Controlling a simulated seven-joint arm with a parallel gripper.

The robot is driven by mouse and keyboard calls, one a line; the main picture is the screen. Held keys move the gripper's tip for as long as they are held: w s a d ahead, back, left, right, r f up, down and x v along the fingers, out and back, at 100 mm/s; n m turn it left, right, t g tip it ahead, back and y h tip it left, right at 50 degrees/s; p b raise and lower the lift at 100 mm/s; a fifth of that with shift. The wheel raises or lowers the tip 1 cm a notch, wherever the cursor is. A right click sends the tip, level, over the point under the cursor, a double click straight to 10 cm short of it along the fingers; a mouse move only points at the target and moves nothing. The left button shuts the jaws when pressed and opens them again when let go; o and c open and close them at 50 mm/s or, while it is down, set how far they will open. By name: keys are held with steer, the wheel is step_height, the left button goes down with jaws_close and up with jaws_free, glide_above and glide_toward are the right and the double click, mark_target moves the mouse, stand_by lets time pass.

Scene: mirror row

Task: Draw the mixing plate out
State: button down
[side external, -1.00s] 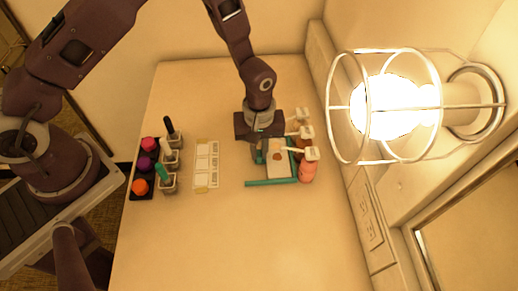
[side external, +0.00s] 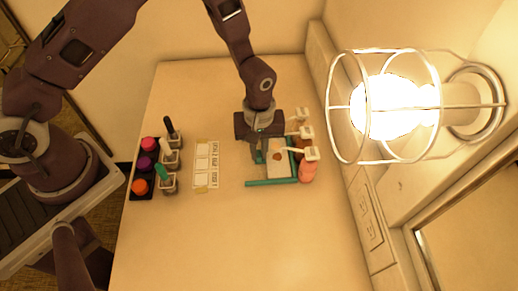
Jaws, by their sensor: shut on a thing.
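The mixing plate (side external: 284,170) is a small pale plate with a brown-orange dab on it. It lies at a teal frame (side external: 271,183) on the right side of the table. My gripper (side external: 262,156) is low at the plate's left end, shut on it. The fingertips are small in this view and partly hidden by the gripper body, so the exact grip is hard to see.
Several bottles with white tops (side external: 308,168) stand close to the plate's right. A white card strip (side external: 206,164) lies to the left. Beyond it are bottles with brushes (side external: 168,160) and a black tray of coloured pots (side external: 143,168). The front table is clear. A caged lamp (side external: 395,107) glows at right.

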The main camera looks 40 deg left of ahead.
steer(key=s+a, duration=0.4)
steer(key=shift+s+a, duration=0.4)
steer(key=c, duration=1.4)
jaws_free()
steer(key=shift+c, duration=0.2)
step_height(320, 180, up, 7)
steer(key=shift+r, duration=0.1)
